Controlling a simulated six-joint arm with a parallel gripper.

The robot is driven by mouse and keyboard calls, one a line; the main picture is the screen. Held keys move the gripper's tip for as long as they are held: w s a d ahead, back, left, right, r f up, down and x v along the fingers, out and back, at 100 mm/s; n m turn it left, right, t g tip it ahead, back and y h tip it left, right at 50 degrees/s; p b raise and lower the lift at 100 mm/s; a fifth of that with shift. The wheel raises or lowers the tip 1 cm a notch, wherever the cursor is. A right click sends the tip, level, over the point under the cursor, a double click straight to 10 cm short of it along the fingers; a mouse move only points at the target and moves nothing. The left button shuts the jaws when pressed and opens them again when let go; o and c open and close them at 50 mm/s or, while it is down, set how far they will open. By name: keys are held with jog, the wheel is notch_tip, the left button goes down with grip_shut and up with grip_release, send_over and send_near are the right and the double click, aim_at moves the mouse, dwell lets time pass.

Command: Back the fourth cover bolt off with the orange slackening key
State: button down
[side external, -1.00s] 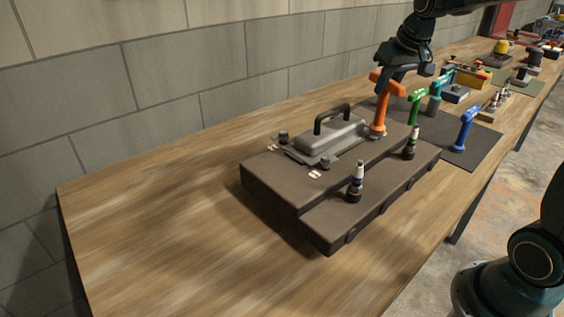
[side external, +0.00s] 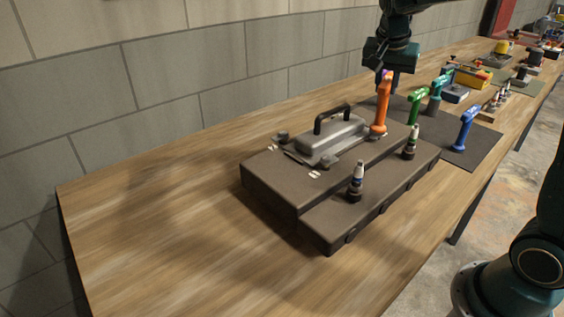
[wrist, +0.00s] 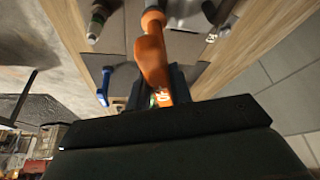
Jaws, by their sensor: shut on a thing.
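The orange slackening key (side external: 380,112) stands upright at the right corner of the grey cover (side external: 340,142). Its lower end hides the bolt there. My gripper (side external: 385,76) is shut on the key's top crossbar, with the arm above it. In the wrist view the orange key (wrist: 152,60) runs up from between my dark jaws (wrist: 163,88). A dark cover bolt (side external: 282,135) shows at the cover's left corner and another bolt (side external: 326,163) at its front.
The cover has a black arched handle (side external: 333,117) close to the key. Two plug-like parts (side external: 357,180) (side external: 411,142) stand on the lower step of the brown block (side external: 270,185). Green (side external: 417,106), teal (side external: 436,96) and blue (side external: 465,126) keys stand on the dark mat (side external: 485,145). The left of the table is clear.

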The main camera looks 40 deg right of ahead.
jog(key=shift+r, duration=0.1)
dwell(0.5)
jog(key=n, duration=0.2)
jog(key=n+t, duration=0.1)
jog(key=n, duration=0.1)
jog(key=shift+d+t+y, duration=0.15)
jog(key=shift+t+y, duration=0.15)
jog(key=shift+y, duration=0.1)
jog(key=n+t+y, duration=0.1)
jog(key=n, duration=0.3)
jog(key=shift+d, duration=0.1)
jog(key=n+y, duration=0.2)
jog(key=n, duration=0.3)
jog(key=shift+s+d, duration=0.1)
jog(key=shift+n+y, duration=1)
jog(key=shift+n, duration=1.1)
